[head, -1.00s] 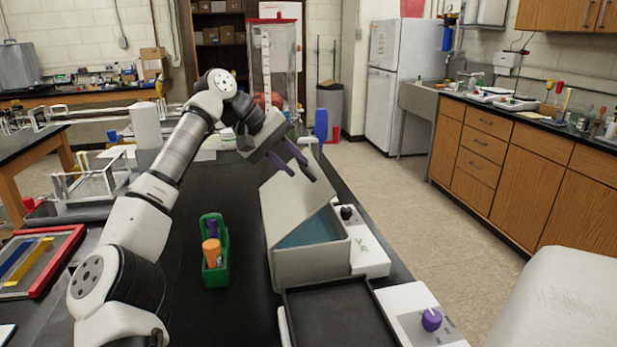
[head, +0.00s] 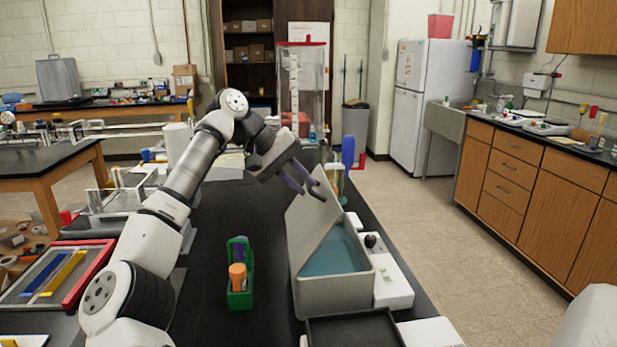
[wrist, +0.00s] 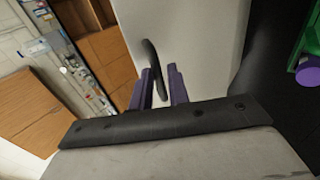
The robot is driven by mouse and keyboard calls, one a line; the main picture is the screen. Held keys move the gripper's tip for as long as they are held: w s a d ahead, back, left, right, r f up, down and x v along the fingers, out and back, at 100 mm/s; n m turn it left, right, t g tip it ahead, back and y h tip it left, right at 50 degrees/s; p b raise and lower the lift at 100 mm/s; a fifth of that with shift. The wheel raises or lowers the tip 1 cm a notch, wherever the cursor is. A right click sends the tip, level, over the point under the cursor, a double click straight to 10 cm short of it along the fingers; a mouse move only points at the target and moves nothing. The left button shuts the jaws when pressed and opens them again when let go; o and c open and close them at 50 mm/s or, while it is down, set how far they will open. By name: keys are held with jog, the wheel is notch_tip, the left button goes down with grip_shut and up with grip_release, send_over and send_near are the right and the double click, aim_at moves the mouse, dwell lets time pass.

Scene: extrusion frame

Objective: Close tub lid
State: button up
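The grey tub (head: 338,295) stands on the black bench, right of centre in the head view, with a blue interior (head: 335,254). Its grey lid (head: 312,228) is raised and tilted, leaving the tub open. It also shows as a pale panel in the wrist view (wrist: 195,35). My gripper (head: 305,188) is at the lid's upper edge. Its two purple fingers (wrist: 161,88) are apart. A dark curved handle (wrist: 150,55) on the lid reaches down between or just beside them; I cannot tell whether they touch it.
A green holder (head: 240,297) with an orange-capped item stands left of the tub. A white device with a black knob (head: 392,285) is close on its right. A black tray (head: 352,331) lies in front. A clear, red-topped column (head: 301,85) stands behind.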

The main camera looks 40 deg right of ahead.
jog(key=w+a+f+p+v, duration=0.1)
jog(key=p+v, duration=0.6)
jog(key=v, duration=0.5)
jog(key=shift+a+f+p, duration=0.35)
jog(key=shift+a+p, duration=0.05)
dwell(0.4)
jog(key=shift+w, duration=0.1)
